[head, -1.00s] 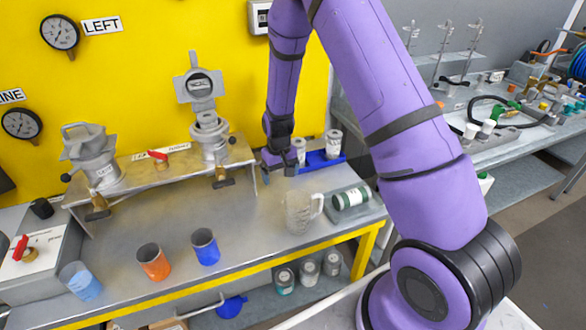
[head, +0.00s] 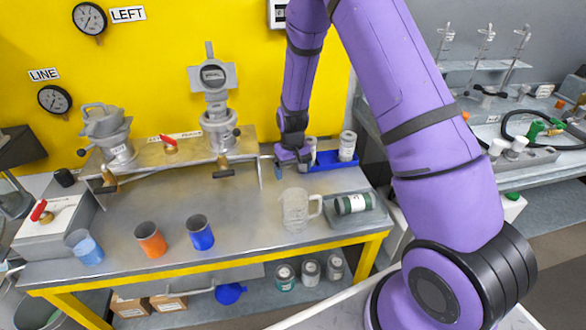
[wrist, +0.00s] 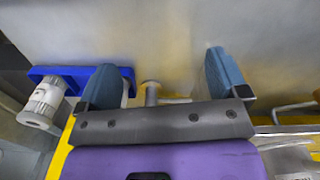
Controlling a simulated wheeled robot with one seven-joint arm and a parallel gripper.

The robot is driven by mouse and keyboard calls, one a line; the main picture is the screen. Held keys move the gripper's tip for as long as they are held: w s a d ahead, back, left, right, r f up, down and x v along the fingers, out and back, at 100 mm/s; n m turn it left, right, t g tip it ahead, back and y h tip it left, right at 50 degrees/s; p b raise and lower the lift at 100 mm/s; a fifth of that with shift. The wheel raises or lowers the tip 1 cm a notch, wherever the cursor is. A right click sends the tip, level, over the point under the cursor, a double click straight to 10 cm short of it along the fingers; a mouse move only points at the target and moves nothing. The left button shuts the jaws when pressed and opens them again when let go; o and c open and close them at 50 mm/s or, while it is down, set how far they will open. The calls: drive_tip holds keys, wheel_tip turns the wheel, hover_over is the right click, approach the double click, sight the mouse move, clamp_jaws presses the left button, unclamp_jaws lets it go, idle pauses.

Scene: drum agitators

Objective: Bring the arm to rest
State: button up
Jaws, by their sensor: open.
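My arm hangs over the steel workbench (head: 120,225), its purple links coming down from the top of the head view. My gripper (head: 283,168) points down near the bench's back edge, just left of the blue tray (head: 372,157). In the wrist view its two blue-grey fingers (wrist: 165,82) stand wide apart with nothing gripped between them. The same blue tray (wrist: 72,70) shows beside the left finger. Whether the fingertips touch anything is hard to tell.
White-topped jars (head: 347,146) stand in the tray. Blue (head: 201,233) and orange (head: 151,240) cups stand to the left. A valve fitting (head: 216,125) is left of the arm.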

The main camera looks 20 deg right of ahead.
drive_tip(key=s+r+t, duration=0.1)
drive_tip(key=s+r, duration=0.3)
drive_tip(key=r, duration=0.9)
drive_tip(key=s+r+t, duration=0.1)
drive_tip(key=s+r, duration=0.4)
drive_tip(key=r, duration=0.9)
drive_tip(key=s+r+t, duration=0.1)
drive_tip(key=s+r, duration=0.5)
drive_tip(key=s, duration=0.5)
drive_tip(key=s+r+t, duration=0.2)
drive_tip(key=s+r, duration=0.5)
drive_tip(key=s, duration=0.5)
drive_tip(key=shift+s, duration=0.2)
drive_tip(key=shift+o, duration=0.4)
